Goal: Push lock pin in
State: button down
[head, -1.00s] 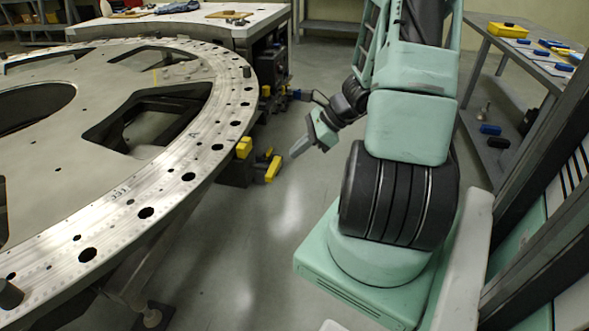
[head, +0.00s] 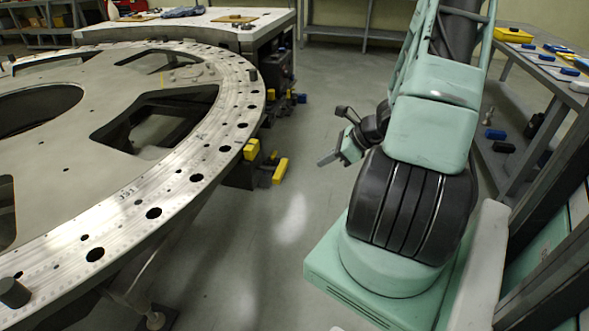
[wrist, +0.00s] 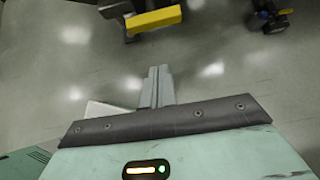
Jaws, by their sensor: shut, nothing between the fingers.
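The turret plate (head: 150,200) is a large pale metal ring plate with a row of holes along its rim, at the left of the head view. At its near right edge sits a dark bracket with a yellow block (head: 251,149) and a yellow bar (head: 280,171). A yellow bar on a dark bracket also shows at the top of the wrist view (wrist: 153,18). I cannot make out which part is the lock pin. My gripper (head: 322,162) is shut and empty, to the right of the yellow bar with a gap. Its closed fingers show in the wrist view (wrist: 158,72).
A second dark fixture with blue parts (head: 300,98) sits farther along the rim, beyond the yellow parts. A white-topped bench (head: 200,25) stands behind the plate. A grey table (head: 545,65) with small items is at the right. Open floor lies between plate and arm.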

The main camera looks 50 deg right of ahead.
aim_at(281, 168)
jog(key=w+a+f, duration=0.3)
jog(key=w+f, duration=0.2)
jog(key=w, duration=0.3)
jog(key=shift+w+a, duration=0.2)
jog(key=w+b, duration=0.1)
jog(key=w+a+b, duration=0.1)
jog(key=w, duration=0.1)
jog(key=shift+a+f, duration=0.15)
jog(key=shift+w+a+r, duration=0.1)
jog(key=shift+w+r, duration=0.1)
jog(key=shift+w, duration=0.05)
